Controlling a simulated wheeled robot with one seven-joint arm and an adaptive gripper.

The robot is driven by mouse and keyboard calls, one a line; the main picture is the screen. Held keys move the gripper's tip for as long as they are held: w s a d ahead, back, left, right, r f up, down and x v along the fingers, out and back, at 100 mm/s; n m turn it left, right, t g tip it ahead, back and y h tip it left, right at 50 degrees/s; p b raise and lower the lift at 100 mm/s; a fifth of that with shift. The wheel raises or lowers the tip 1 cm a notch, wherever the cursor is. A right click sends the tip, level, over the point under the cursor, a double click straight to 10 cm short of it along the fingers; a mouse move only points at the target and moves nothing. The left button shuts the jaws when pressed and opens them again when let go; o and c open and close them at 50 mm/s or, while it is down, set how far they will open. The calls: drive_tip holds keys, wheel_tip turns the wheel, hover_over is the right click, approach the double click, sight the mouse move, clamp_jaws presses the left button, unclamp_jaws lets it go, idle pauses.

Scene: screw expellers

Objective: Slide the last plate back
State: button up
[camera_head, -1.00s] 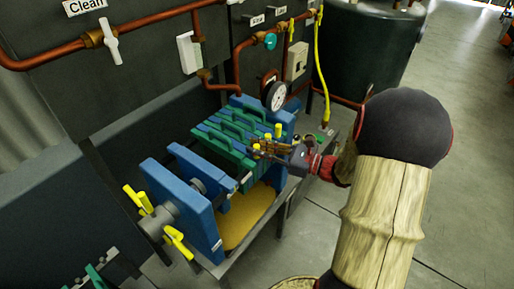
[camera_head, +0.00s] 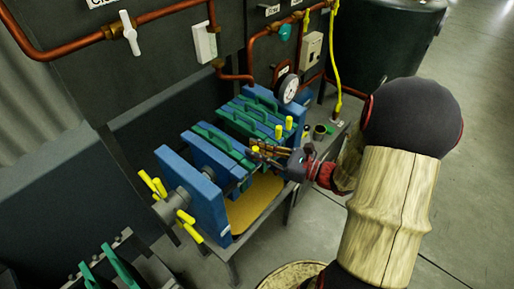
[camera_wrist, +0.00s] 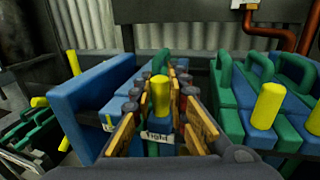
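The press holds blue and green plates with green handles and yellow pegs. One plate (camera_head: 222,141) stands apart, with a gap between it and the packed plates (camera_head: 243,120) behind it. In the wrist view its yellow peg (camera_wrist: 161,97) rises between my fingers, above a small white label (camera_wrist: 158,136). My gripper (camera_head: 262,151) is at the near side of this plate. In the wrist view my gripper (camera_wrist: 160,100) is open, with a tan-padded finger on each side of the peg and visible gaps. The packed plates (camera_wrist: 243,88) stand to the right. Lower contact is hidden.
Blue end blocks (camera_head: 187,195) with yellow handles (camera_head: 188,226) stand at the press's left end. A yellowish tray (camera_head: 255,203) lies beneath. A pressure gauge (camera_head: 288,88) and copper pipes are behind. Another green-handled rack (camera_head: 120,268) is at lower left. Open floor lies to the right.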

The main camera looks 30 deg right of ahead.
drive_tip(key=o, duration=0.4)
drive_tip(key=shift+c, duration=0.2)
drive_tip(key=v, duration=1.2)
idle(0.4)
